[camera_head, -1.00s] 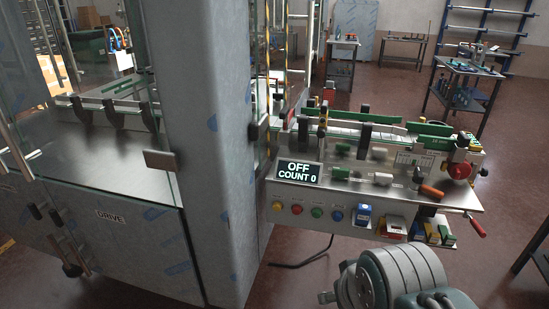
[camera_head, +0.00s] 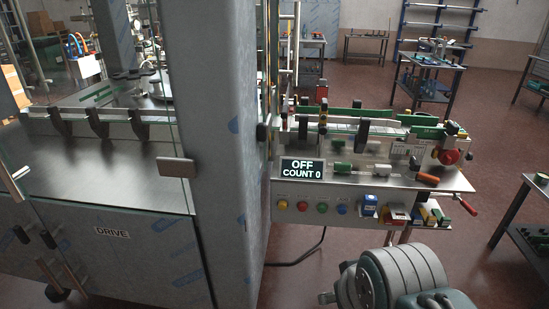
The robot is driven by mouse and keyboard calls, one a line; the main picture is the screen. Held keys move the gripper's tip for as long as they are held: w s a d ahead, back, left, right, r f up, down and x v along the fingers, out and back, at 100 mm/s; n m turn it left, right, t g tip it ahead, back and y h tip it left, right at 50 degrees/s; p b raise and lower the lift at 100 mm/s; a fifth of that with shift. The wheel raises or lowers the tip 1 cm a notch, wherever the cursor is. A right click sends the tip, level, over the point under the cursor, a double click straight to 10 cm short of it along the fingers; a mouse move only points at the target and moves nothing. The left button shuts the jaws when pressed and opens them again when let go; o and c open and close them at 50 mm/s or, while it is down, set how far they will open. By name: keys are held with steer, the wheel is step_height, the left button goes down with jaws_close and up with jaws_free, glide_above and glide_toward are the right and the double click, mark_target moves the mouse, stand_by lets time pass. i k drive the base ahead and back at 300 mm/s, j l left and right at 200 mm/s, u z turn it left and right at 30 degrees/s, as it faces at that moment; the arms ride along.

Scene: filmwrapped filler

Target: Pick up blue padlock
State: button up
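A small blue item with a pale label (camera_head: 369,205) hangs on the front panel of the machine's control shelf, right of the row of buttons. It may be the blue padlock, but it is too small to be sure. A red-and-white item (camera_head: 396,212) and several yellow, green and blue items (camera_head: 432,213) hang to its right, and some could also be padlocks. My arm's grey rounded links show at the bottom, below the panel and apart from these items. My gripper's fingers do not show.
The machine's sheet-metal cabinet (camera_head: 110,257) and upright column (camera_head: 217,150) fill the left. An orange handle (camera_head: 427,179) and a red-tipped handle (camera_head: 468,207) stick out at the panel's right. A dark table (camera_head: 522,225) stands at the right edge. Open floor lies between.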

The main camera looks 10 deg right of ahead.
mark_target(369, 201)
steer(key=i+l+z, duration=0.35)
steer(key=i, duration=0.35)
steer(key=i+l+z, duration=0.15)
steer(key=i+l, duration=0.15)
steer(key=i, duration=0.1)
